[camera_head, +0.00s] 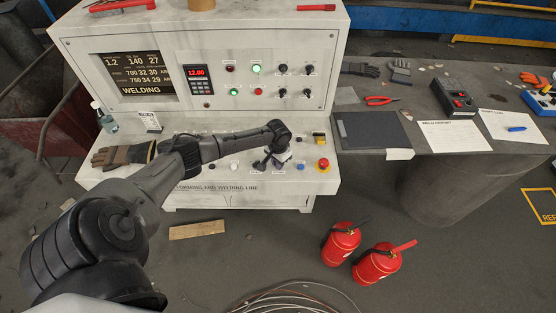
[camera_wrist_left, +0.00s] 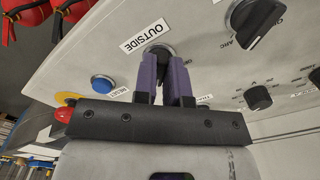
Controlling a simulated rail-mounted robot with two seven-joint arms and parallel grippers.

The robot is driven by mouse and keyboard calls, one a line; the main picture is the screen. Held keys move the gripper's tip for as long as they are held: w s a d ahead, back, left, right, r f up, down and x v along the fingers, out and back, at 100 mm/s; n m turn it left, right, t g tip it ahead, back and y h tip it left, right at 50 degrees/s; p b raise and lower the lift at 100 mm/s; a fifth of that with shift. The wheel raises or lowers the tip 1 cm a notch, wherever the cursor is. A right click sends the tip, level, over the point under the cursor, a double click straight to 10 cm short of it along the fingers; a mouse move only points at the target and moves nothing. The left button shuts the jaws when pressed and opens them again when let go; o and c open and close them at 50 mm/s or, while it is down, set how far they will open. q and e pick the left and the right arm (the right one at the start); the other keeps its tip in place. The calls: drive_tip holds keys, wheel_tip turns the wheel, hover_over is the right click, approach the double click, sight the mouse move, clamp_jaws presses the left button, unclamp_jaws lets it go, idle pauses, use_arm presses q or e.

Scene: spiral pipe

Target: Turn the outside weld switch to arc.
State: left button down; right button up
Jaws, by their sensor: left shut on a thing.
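The outside weld switch is a black rotary knob (camera_wrist_left: 160,50) beside the label OUTSIDE (camera_wrist_left: 146,36) in the left wrist view. My left gripper (camera_wrist_left: 164,66) has its two purple fingers closed on this knob. The fingers hide most of the knob, so I cannot tell which way it points. In the head view my left gripper (camera_head: 279,160) reaches down to the sloping desk of the control console (camera_head: 230,185), and the arm's end covers the switch. My right gripper is in neither view.
Close by are another black knob marked ARC (camera_wrist_left: 262,22), a blue button (camera_wrist_left: 102,83) and a red emergency stop (camera_head: 323,163). A glove (camera_head: 120,156) and a bottle (camera_head: 106,118) are on the console at left. Two fire extinguishers (camera_head: 341,243) stand on the floor in front.

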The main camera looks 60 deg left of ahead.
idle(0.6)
use_arm(q)
drive_tip(key=c, duration=1.2)
unclamp_jaws()
drive_tip(key=shift+r, duration=0.1)
drive_tip(key=shift+r+p, duration=0.6)
drive_tip(key=shift+r, duration=6.2)
drive_tip(key=shift+m, duration=0.3)
